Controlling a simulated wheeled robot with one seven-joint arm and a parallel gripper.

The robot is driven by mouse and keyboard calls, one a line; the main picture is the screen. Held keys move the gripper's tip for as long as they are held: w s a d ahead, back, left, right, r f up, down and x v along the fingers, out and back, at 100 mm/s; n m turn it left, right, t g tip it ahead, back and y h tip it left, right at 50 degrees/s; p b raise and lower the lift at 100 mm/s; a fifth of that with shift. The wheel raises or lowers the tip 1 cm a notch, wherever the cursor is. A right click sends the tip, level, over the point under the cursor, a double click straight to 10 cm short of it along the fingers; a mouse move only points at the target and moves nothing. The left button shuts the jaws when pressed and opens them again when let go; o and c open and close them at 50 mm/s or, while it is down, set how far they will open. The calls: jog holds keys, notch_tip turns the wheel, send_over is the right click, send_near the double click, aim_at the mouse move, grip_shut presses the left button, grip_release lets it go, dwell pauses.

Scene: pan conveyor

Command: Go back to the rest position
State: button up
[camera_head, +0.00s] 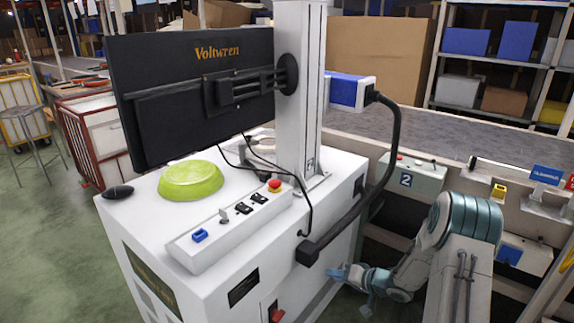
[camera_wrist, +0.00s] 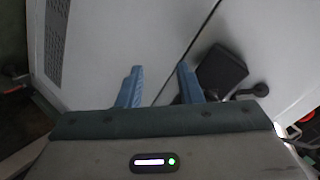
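My gripper (camera_wrist: 159,84) shows in the wrist view with two blue fingers set apart and nothing between them. In the head view my gripper (camera_head: 343,276) is low at the lower right, beside the side of the white cabinet (camera_head: 150,235). My arm bends down to it from the right. A green round pan (camera_head: 191,182) lies on top of the cabinet, well away from my gripper. Whether the fingers touch the cabinet side cannot be told.
On the cabinet stand a dark monitor (camera_head: 200,95), a black mouse (camera_head: 118,191) and a control panel with a red button (camera_head: 274,185). A black cable arm (camera_head: 345,215) hangs near my gripper. A grey conveyor belt (camera_head: 450,137) runs behind. Shelves with boxes stand at the back.

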jog(key=s+d+r+h+p, duration=0.2)
jog(key=r+h+p, duration=0.1)
jog(key=r, duration=0.6)
jog(key=s+d+r+h+p, duration=0.1)
jog(key=d+r+h+p, duration=0.2)
jog(key=r, duration=0.7)
jog(key=s+d+r+h+p, duration=0.1)
jog(key=s+r+h+p, duration=0.2)
jog(key=r, duration=0.6)
jog(key=s+a+r+g+p, duration=0.1)
jog(key=s+a+r+p, duration=0.1)
jog(key=s+r, duration=0.3)
jog(key=s+a+r+g+p, duration=0.2)
jog(key=s+r+p, duration=0.1)
jog(key=s, duration=0.9)
jog(key=s+a+r+n+g+p, duration=0.1)
jog(key=s+a+r+g+p, duration=0.1)
jog(key=s+r, duration=0.4)
jog(key=s+a+p, duration=0.1)
jog(key=s, duration=0.2)
jog(key=shift+r+h, duration=0.3)
